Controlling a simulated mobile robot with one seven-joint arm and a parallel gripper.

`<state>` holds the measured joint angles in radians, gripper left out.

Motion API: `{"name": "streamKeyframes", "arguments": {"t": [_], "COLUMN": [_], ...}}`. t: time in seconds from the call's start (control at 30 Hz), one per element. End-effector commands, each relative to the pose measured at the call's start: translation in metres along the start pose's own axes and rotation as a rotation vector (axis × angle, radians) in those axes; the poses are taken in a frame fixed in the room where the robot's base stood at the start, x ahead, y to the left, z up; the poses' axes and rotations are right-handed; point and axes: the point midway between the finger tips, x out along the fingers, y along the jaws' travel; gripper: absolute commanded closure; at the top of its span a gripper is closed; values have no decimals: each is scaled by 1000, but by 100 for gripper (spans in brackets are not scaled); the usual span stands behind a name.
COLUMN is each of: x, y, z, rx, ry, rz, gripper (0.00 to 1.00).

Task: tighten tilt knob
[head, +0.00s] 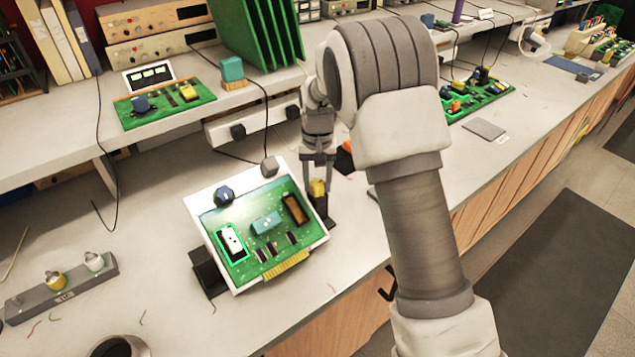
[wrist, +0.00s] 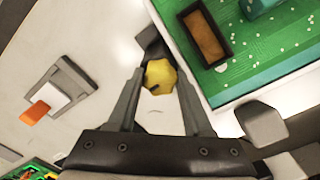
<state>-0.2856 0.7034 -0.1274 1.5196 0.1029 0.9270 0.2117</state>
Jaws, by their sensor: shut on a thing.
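A yellow faceted knob (head: 317,188) sits on a dark bracket (head: 323,209) at the right side of a tilted white stand (head: 204,258). The stand holds a green circuit board (head: 245,240). My gripper (head: 318,166) reaches down from above with its fingers on either side of the yellow knob. In the wrist view the yellow knob (wrist: 160,77) lies between the fingertips, and the gripper is shut on it. A slot mark shows on its face. No label naming the tilt knob is readable.
A grey knob (head: 270,166) is at the stand's upper edge, close to my gripper. A grey block with white and yellow knobs (head: 62,289) lies at the left. Another green board (head: 165,104) is on the shelf behind.

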Motion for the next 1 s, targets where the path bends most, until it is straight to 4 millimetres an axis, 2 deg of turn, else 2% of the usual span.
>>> {"name": "streamKeyframes", "arguments": {"t": [0.3,0.8,0.83,0.97,1.0], "x": [-4,-4,-5,-3,-3], "y": [-1,-1,-1,0,0], "z": [-2,-3,-3,-2,-2], "rx": [101,116,116,116,115], "ry": [8,10,10,7,6], "rz": [-3,-4,-4,-3,-2], "gripper": [100,100,44,21,19]}}
